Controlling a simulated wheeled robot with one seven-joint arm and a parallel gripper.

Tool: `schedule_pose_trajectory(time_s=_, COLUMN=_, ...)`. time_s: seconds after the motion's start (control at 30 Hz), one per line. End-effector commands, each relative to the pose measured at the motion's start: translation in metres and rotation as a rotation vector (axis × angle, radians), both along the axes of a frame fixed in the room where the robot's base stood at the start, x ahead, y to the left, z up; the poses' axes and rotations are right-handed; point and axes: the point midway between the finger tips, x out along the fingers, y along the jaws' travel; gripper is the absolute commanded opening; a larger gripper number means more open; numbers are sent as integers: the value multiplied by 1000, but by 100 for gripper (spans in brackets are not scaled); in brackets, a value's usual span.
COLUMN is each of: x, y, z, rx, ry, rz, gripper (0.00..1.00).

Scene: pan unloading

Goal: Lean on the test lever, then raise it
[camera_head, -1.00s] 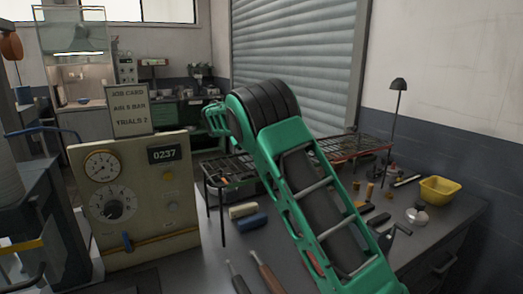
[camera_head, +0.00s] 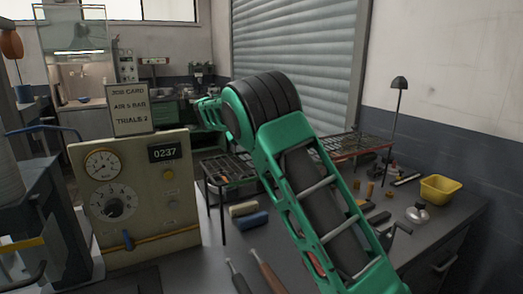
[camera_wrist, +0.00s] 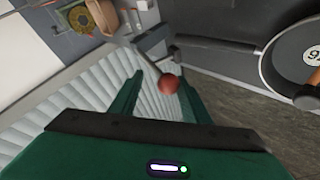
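A lever with a red ball knob (camera_wrist: 168,84) and a thin grey rod shows in the wrist view. The knob appears between the fingers of my gripper (camera_wrist: 158,88), near their tips. The two green fingers stand apart, and I see no contact with the knob. In the head view my gripper end (camera_head: 207,112) points away beyond the dark elbow joint, partly hidden, and I cannot make out the lever there. The test panel (camera_head: 140,215) stands at the left with a gauge, a dial and a counter reading 0237. A job card (camera_head: 130,108) above it reads air 5 bar, trials 2.
A wire rack (camera_head: 232,168) stands behind my arm. Blue and cream blocks (camera_head: 247,215), tools, a yellow bowl (camera_head: 440,189) and a lamp (camera_head: 398,90) are on the bench. In the wrist view a round dark item (camera_wrist: 285,60) with a white label is at right.

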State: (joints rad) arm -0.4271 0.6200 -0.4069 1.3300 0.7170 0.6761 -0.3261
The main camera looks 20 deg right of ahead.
Motion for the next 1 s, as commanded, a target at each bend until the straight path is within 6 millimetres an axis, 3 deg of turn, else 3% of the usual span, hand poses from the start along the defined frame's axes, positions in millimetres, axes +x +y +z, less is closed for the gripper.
schedule_pose_trajectory(time_s=0.3, x=-21, y=37, z=35, rx=1, ry=1, rz=2, gripper=43)
schedule_pose_trajectory(time_s=0.77, x=-26, y=44, z=43, rx=1, ry=2, rz=-2, gripper=43)
schedule_pose_trajectory(time_s=0.87, x=-28, y=39, z=44, rx=2, ry=2, rz=-7, gripper=19)
schedule_pose_trajectory(time_s=0.93, x=-35, y=25, z=49, rx=3, ry=-1, rz=-24, gripper=2)
schedule_pose_trajectory(time_s=1.0, x=-48, y=0, z=56, rx=7, ry=-4, rz=-53, gripper=0)
